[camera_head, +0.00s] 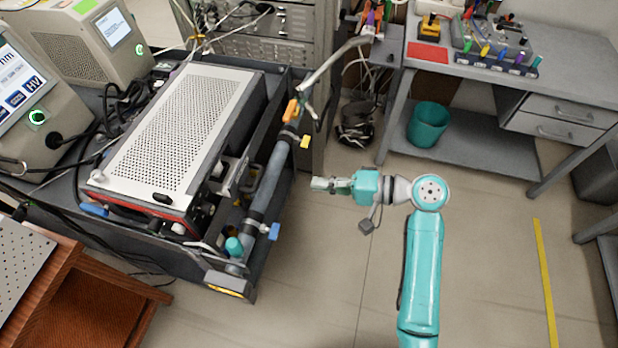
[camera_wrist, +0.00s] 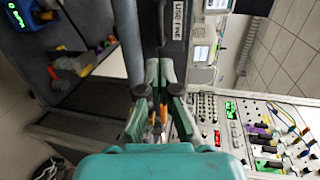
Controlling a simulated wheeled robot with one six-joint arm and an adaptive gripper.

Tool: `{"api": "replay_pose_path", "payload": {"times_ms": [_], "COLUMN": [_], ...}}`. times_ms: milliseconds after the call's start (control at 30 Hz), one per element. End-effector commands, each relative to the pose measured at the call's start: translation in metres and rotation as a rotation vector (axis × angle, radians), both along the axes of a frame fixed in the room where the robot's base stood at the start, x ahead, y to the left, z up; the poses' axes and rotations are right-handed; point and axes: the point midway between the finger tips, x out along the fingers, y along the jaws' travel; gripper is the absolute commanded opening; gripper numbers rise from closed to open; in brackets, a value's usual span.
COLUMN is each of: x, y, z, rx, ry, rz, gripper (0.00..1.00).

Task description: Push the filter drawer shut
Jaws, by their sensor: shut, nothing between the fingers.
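No part is clearly recognisable as the filter drawer, so I cannot tell how far it stands open. A dark equipment frame (camera_head: 262,268) with a long grey pipe (camera_head: 270,182) along its right side stands left of my arm. My gripper (camera_head: 316,184) points left toward this frame, a little to the right of it, with floor visible between them. In the wrist view my gripper (camera_wrist: 163,112) has its fingers together and holds nothing. Beyond the fingers is a dark panel (camera_wrist: 174,55) with a white-lettered label; I cannot tell whether they touch.
A perforated white-topped unit (camera_head: 180,125) sits in the frame. A workbench (camera_head: 590,75) with a teal bin (camera_head: 428,124) below stands at the back right. A wooden table (camera_head: 88,285) is at lower left. Floor (camera_head: 480,250) around my arm is clear.

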Motion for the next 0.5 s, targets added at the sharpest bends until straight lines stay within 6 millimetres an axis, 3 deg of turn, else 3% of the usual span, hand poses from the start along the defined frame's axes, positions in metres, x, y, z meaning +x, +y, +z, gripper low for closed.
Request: {"api": "replay_pose_path", "payload": {"times_ms": [500], "x": [0.028], "y": [0.087], "z": [-0.020], "rx": [0.000], "ry": [-0.001], "rz": [0.002], "gripper": [0.00]}}
